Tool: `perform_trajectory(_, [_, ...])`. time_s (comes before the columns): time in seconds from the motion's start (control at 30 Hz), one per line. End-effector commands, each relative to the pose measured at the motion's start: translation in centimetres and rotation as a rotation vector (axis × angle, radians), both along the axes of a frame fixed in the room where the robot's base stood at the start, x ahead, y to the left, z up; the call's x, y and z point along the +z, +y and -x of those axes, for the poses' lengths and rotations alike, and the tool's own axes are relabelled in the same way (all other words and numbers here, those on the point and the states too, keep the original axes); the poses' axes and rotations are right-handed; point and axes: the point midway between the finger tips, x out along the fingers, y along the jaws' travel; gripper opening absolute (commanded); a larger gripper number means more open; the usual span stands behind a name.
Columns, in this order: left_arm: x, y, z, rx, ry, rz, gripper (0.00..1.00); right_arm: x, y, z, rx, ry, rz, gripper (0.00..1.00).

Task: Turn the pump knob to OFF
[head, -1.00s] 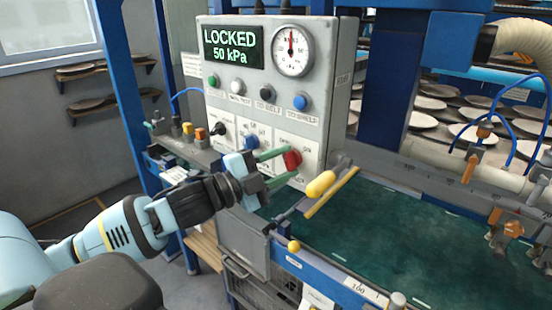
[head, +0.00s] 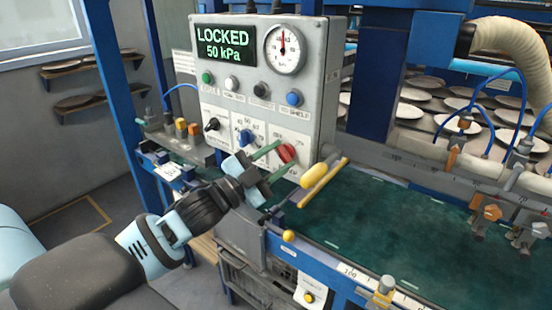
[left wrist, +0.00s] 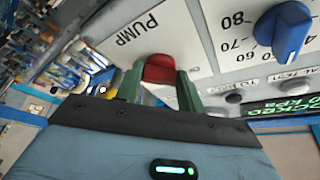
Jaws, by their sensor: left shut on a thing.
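The red pump knob (head: 287,153) is at the lower right of the grey control box (head: 326,92). It also shows in the left wrist view (left wrist: 159,69) below the word PUMP. My left gripper (head: 281,158) has its two green fingers on either side of the red knob, shut on it. The fingers hide part of the knob and of its label, so I cannot read which setting it points to. The display (head: 226,46) reads LOCKED and 50 kPa. My right gripper is not in view.
A blue knob (head: 246,137) and a black knob (head: 212,124) are left of the red one. A yellow handle (head: 314,174) sticks out just right of my left gripper. The green bed (head: 380,225) to the right is mostly clear.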

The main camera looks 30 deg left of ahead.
Motion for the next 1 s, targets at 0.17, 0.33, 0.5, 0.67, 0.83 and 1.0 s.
perform_trajectory(0.17, [0.0, 0.0, 0.0, -0.001, 0.001, 0.004, 0.15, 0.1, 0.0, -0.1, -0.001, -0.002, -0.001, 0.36])
perform_trajectory(0.33, [0.0, 0.0, 0.0, -0.001, 0.002, 0.002, 0.56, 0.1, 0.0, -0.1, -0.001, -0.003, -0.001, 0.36])
perform_trajectory(0.5, [0.0, 0.0, 0.0, -0.001, 0.001, 0.001, 0.6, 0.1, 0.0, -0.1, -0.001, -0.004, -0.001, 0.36])
perform_trajectory(0.67, [-0.1, 0.0, 0.1, -0.001, 0.001, 0.0, 0.6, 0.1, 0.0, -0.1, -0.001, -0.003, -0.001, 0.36])
perform_trajectory(0.83, [-0.5, 0.3, 0.9, -0.001, 0.004, 0.001, 0.6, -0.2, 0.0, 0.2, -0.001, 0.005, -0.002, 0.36])
perform_trajectory(1.0, [-1.3, 1.0, 2.7, -0.001, 0.008, 0.0, 0.6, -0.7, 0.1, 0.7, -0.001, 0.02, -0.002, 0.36])
